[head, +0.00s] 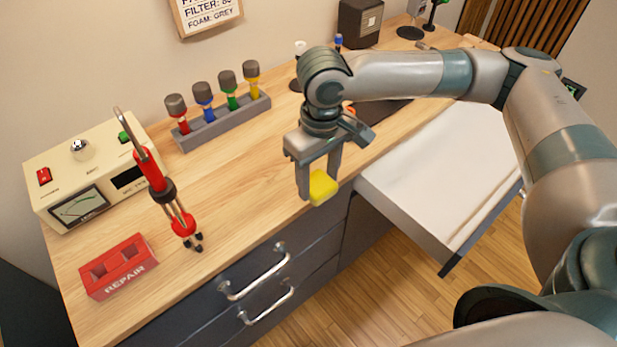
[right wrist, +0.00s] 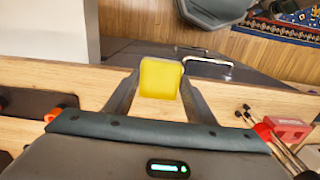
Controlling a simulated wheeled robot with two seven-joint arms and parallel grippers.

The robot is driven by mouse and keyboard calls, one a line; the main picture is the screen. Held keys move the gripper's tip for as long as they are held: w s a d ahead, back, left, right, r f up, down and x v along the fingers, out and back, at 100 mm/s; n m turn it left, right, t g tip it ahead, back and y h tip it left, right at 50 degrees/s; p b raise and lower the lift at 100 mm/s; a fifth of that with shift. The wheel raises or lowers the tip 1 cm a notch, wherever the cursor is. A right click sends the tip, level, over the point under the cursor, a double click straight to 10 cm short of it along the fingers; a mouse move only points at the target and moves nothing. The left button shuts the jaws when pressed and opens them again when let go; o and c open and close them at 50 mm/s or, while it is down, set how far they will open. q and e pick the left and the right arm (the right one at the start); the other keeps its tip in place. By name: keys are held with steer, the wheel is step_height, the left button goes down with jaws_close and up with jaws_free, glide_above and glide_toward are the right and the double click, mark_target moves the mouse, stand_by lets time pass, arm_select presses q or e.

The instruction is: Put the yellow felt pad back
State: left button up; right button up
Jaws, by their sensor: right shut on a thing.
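The yellow felt pad (head: 322,187) is a small yellow block between the fingertips of my right gripper (head: 318,180). In the head view it hangs near the front edge of the wooden bench top (head: 250,190). It also shows in the right wrist view (right wrist: 160,78), with a finger on each side. My right gripper is shut on it and points down. My left gripper is not in view. A sign (head: 205,14) on the wall has the words "FILTER" and "FOAM: GREY"; its top is cut off.
A red REPAIR block (head: 118,268), a cream meter box (head: 95,170), a red-handled tool (head: 165,195) and a grey rack (head: 225,122) of colored-banded items stand on the left. An open drawer or white surface (head: 440,165) juts out at right. Drawer handles (head: 255,272) project from the front.

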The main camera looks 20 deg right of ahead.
steer(key=shift+s+d+f+m+b, duration=0.1)
steer(key=shift+s+d+m+b, duration=0.25)
steer(key=shift+m, duration=0.5)
steer(key=shift+s+d+f+m+b, duration=0.1)
steer(key=shift+s+m+b, duration=0.1)
steer(key=shift+s+m, duration=0.45)
steer(key=shift+w, duration=0.25)
